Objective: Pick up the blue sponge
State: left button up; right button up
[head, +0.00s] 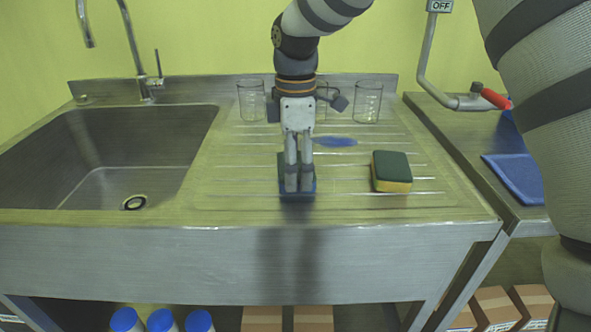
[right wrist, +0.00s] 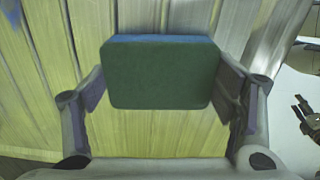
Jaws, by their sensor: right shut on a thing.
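The blue sponge (head: 284,168) is upright between the fingers of my right gripper (head: 298,186), near the front of the steel drainboard. In the right wrist view the sponge (right wrist: 163,76) shows a dark green face and a blue edge, with a finger of the right gripper (right wrist: 165,95) against each side. The right gripper is shut on it. I cannot tell whether the sponge is clear of the drainboard. What looks like my left gripper (right wrist: 303,115) shows small at the right edge of the right wrist view; its jaws are unclear.
A yellow sponge with a green top (head: 391,171) lies to the right. A blue oval thing (head: 335,142) lies behind the gripper. Glass beakers (head: 368,101) stand along the back. The sink (head: 105,150) is at left; a blue tray (head: 517,176) is on the right-hand counter.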

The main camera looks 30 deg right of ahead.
notch_tip(320, 180, up, 2)
jog(key=shift+w+r, duration=0.1)
jog(key=shift+r, duration=0.15)
jog(key=s+a+r, duration=0.1)
jog(key=r, duration=0.1)
jog(key=s+a+r, duration=0.1)
jog(key=r, duration=0.1)
jog(key=s+a+r+p, duration=0.1)
jog(key=r, duration=0.1)
jog(key=shift+s+r, duration=0.35)
jog(key=shift+s, duration=0.05)
pick_arm(q)
jog(key=shift+w+r+t, duration=0.3)
jog(key=shift+w+r, duration=0.4)
jog(key=shift+w, duration=0.1)
pick_arm(e)
jog(key=s+a+r, duration=0.3)
jog(key=s+a, duration=0.2)
jog(key=s, duration=0.2)
jog(key=shift+s+a+r, duration=0.15)
jog(key=shift+a+r, duration=0.2)
